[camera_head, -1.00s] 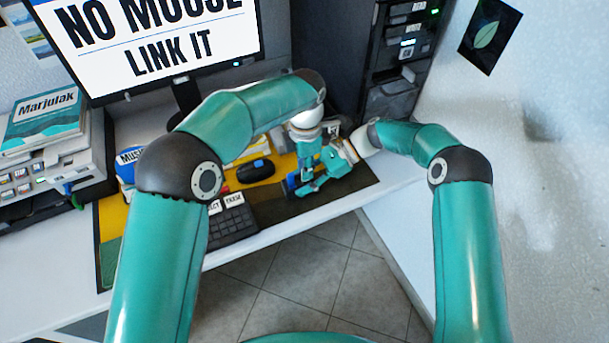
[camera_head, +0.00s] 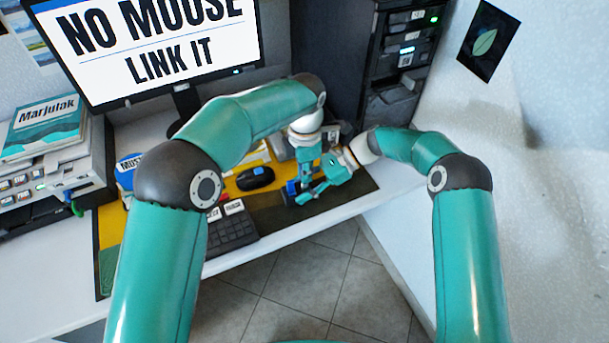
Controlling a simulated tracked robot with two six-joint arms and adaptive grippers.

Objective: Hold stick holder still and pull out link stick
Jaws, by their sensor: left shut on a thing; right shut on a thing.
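The small blue stick holder (camera_head: 291,189) stands on the dark desk mat near the front edge, mostly covered by my grippers. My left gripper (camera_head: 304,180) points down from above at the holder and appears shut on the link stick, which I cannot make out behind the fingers. My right gripper (camera_head: 311,194) reaches in low from the right, with its fingers against the holder's side. It appears shut on the holder. The two grippers are very close together, and the exact contact points are hidden.
A black mouse (camera_head: 255,178) and a keyboard (camera_head: 231,228) lie left of the holder. A monitor (camera_head: 160,45) stands behind, with a dark rack (camera_head: 398,65) at the back right. The white wall (camera_head: 520,150) bounds the right side. The desk's front edge is close.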

